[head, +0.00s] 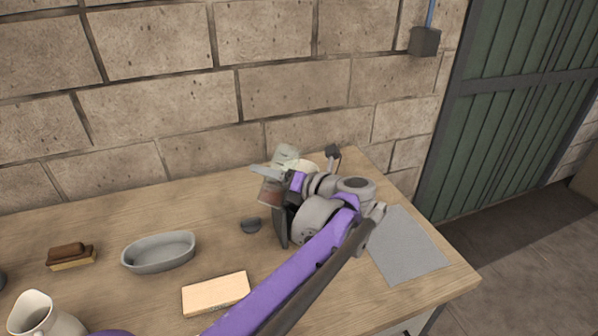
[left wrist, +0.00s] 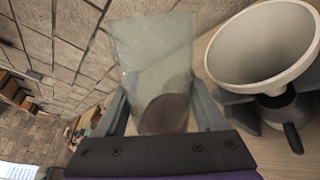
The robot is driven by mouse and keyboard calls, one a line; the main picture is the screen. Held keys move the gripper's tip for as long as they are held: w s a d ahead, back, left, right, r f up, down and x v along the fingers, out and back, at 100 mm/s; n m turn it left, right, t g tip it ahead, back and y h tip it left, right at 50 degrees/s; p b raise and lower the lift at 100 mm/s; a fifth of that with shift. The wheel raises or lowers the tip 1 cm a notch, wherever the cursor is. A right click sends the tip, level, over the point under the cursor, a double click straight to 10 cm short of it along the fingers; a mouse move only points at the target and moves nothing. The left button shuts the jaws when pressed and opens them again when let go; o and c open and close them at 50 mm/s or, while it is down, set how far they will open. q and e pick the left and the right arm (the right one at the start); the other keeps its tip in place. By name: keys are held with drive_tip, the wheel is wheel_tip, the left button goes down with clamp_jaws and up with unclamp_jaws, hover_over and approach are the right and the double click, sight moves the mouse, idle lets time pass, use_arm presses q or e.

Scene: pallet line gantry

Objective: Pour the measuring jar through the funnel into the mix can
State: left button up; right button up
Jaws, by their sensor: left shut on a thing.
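My left gripper (head: 274,182) is shut on the measuring jar (head: 284,153), a clear greenish vessel with a dark brown part low down. In the left wrist view the jar (left wrist: 155,60) stands between the two fingers, and the brown part (left wrist: 164,114) is near its lower end. In the head view the jar leans slightly right. The cream funnel (left wrist: 262,45) is right of the jar in the left wrist view, its wide mouth showing. A dark grey vessel (left wrist: 272,110), probably the mix can, is under it. In the head view my arm mostly hides the funnel (head: 303,167).
A grey mat (head: 408,246) lies at the table's right end. A brick wall (head: 180,100) closes the back.

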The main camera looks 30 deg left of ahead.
use_arm(q)
drive_tip(key=shift+r+m+g, duration=0.3)
drive_tip(key=shift+r+m, duration=0.2)
drive_tip(key=shift+s+f+m+h+b, duration=0.15)
drive_tip(key=shift+f+m+h+b, duration=0.15)
drive_tip(key=shift+f+m+b, duration=0.45)
drive_tip(key=shift+s+f+g, duration=0.1)
drive_tip(key=shift+f+g, duration=0.2)
drive_tip(key=shift+f, duration=0.05)
drive_tip(key=shift+s+m+b, duration=0.1)
drive_tip(key=shift+m+b, duration=0.2)
drive_tip(key=shift+m, duration=0.05)
drive_tip(key=shift+g, duration=0.3)
drive_tip(key=shift+m, duration=0.3)
drive_tip(key=shift+w+r, duration=0.15)
drive_tip(key=shift+w, duration=0.1)
drive_tip(key=shift+w+r+m, duration=0.15)
drive_tip(key=shift+m, duration=0.25)
